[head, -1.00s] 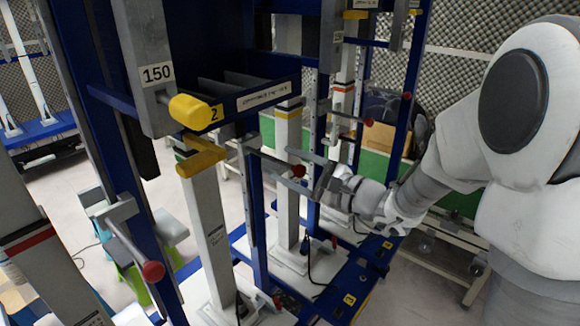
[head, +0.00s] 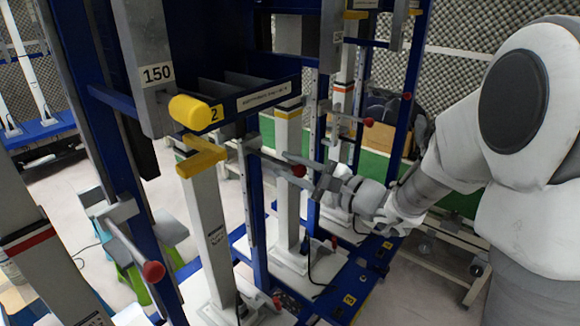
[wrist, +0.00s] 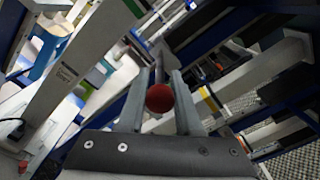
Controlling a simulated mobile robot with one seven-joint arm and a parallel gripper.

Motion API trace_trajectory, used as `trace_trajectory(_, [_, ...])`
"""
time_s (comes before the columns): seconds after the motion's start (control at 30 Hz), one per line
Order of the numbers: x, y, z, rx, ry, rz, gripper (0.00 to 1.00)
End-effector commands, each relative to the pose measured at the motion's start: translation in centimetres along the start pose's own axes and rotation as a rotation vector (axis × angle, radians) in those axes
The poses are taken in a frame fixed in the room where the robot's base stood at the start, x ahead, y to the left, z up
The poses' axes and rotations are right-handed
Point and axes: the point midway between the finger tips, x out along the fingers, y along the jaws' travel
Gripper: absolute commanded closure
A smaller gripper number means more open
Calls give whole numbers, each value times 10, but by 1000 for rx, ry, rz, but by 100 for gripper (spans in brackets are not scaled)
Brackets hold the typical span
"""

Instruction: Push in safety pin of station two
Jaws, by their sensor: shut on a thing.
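Station two carries a yellow-capped block (head: 196,112) marked "2" in the head view. Its safety pin has a red ball knob (head: 299,170) and a thin grey shaft running left to the blue upright. My gripper (head: 283,168) reaches in from the right with its long fingers on either side of the pin. In the wrist view, the red ball (wrist: 160,98) sits between the two grey fingers (wrist: 160,76). The gripper is shut on the pin. The exact contact and the pin's hole are hard to see.
Another red-knobbed pin (head: 153,271) is at the lower left, and one more (head: 368,121) is at the back right. Blue uprights, white columns (head: 208,225) and a "150" weight block (head: 158,74) crowd the left. Blue base rails lie below.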

Motion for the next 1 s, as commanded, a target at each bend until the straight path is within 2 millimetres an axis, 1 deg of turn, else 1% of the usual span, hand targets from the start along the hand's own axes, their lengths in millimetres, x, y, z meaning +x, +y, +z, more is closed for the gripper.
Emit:
trace_trajectory(0.67, [1, 0, 0, 0, 0, 0, 100])
trace_trajectory(0.77, [13, 2, -2, -3, -2, 2, 100])
trace_trajectory(0.9, [46, 3, -3, -3, -3, 2, 100])
trace_trajectory(1.0, [68, 2, -3, -3, -2, 0, 100])
